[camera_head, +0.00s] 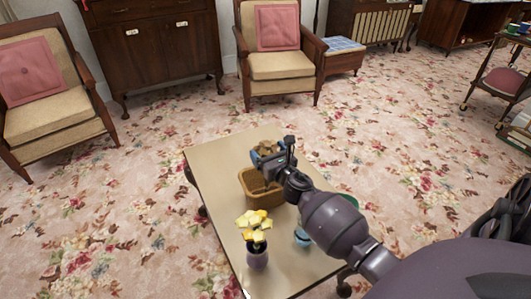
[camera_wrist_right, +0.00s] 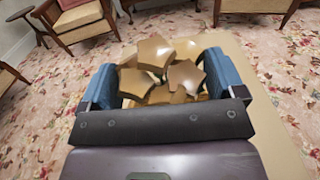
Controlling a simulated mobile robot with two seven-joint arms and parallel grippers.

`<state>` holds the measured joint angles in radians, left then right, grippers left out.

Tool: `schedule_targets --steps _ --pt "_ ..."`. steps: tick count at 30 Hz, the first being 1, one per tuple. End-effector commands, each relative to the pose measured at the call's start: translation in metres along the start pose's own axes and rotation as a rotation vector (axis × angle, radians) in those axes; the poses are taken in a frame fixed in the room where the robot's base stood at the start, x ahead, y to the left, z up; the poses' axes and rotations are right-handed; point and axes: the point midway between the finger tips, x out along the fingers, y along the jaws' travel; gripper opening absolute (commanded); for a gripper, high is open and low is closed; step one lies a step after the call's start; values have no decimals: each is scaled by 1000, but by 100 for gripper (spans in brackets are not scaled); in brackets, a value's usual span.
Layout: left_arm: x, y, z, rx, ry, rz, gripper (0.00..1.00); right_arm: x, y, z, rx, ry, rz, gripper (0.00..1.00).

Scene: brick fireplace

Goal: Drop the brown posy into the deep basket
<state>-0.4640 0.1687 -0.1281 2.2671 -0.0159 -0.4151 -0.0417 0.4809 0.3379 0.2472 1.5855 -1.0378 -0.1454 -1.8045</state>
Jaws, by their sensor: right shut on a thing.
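The brown posy (camera_head: 267,147) shows as a cluster of tan-brown blooms at my right gripper (camera_head: 268,155). In the right wrist view the posy (camera_wrist_right: 165,65) sits between the two blue fingers of the gripper (camera_wrist_right: 165,88), which is shut on it. The deep basket (camera_head: 261,194), brown and open-topped, stands on the low table. The gripper and posy appear just above or beyond the basket's far rim; the exact height is unclear. The posy's lower part is hidden. My left gripper is not in view.
The table (camera_head: 222,150) has bare space left of the basket. A yellow posy in a dark purple vase (camera_head: 257,257) stands in front of the basket. A small blue object (camera_head: 302,237) lies to its right, and a green rim (camera_head: 350,200) shows partly behind my arm.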

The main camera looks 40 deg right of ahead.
Motion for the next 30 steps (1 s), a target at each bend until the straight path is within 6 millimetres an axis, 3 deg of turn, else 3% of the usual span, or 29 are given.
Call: schedule_targets --steps 3,14,22,23,24,30 --pt "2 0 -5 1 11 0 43 1 0 5 1 -6 0 62" --pt "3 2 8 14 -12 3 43 0 0 -7 1 -1 0 62" --pt "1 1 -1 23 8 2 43 1 0 -8 1 -4 0 62" --pt "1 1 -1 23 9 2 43 1 0 -8 1 -4 0 93" --pt "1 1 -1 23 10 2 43 1 0 -8 1 -4 0 99" --pt "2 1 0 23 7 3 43 1 0 -8 1 -4 0 100"
